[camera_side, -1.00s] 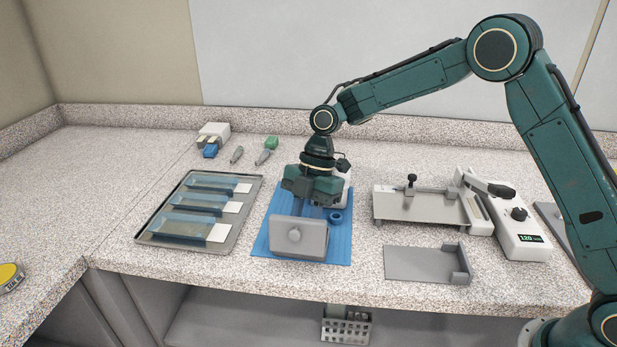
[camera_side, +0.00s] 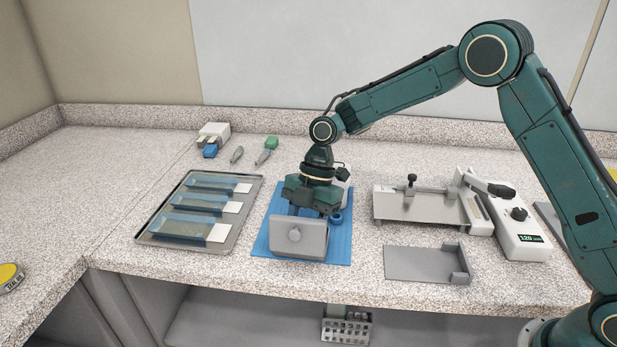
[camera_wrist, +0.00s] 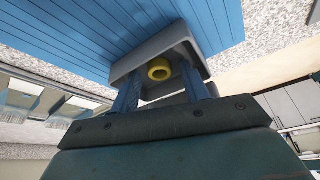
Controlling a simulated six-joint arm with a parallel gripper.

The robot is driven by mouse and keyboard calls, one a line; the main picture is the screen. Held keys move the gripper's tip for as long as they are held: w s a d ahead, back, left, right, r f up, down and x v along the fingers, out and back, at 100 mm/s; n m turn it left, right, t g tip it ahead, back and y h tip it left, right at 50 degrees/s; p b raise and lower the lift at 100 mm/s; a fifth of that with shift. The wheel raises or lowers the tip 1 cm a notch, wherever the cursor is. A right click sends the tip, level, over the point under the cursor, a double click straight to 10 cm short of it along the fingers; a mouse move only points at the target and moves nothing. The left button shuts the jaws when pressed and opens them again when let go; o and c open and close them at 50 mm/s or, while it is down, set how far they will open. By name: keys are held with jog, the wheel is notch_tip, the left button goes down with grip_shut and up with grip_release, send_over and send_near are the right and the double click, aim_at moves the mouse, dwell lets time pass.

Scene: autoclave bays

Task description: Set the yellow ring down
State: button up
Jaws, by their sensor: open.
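A yellow ring (camera_wrist: 159,70) shows in the wrist view, within the hollow of a grey housing (camera_wrist: 126,67) on the blue ribbed mat (camera_wrist: 60,30). The ring is hidden in the side view, where the grey housing with a round knob (camera_side: 299,240) stands on the blue mat (camera_side: 262,238). My gripper (camera_wrist: 161,90) is open, its two blue fingers on either side of the ring as seen by the wrist camera. In the side view my gripper (camera_side: 310,207) is low, just behind the housing. I cannot tell what the ring rests on.
A metal tray with blue-and-white slides (camera_side: 160,240) lies left. A grey fixture (camera_side: 400,208), an L-shaped plate (camera_side: 420,264) and a device with a display (camera_side: 522,238) stand right.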

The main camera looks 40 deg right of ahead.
jog(key=shift+r, duration=0.1)
jog(key=v, duration=1.2)
jog(key=shift+r, duration=0.15)
dwell(0.6)
jog(key=s+d+r+m+t+h, duration=0.1)
jog(key=s+d+r+m+t, duration=0.3)
jog(key=s+r+m, duration=0.85)
jog(key=s+d+f+m+t+h, duration=0.1)
jog(key=s+d+m, duration=0.3)
jog(key=s, duration=0.5)
jog(key=s+d+f+m+t+h, duration=0.2)
jog(key=s+d+f+m, duration=0.2)
jog(key=s, duration=0.5)
jog(key=shift+s+d+f+m, duration=0.15)
jog(key=shift+s+f+m, duration=0.1)
jog(key=shift+m, duration=0.5)
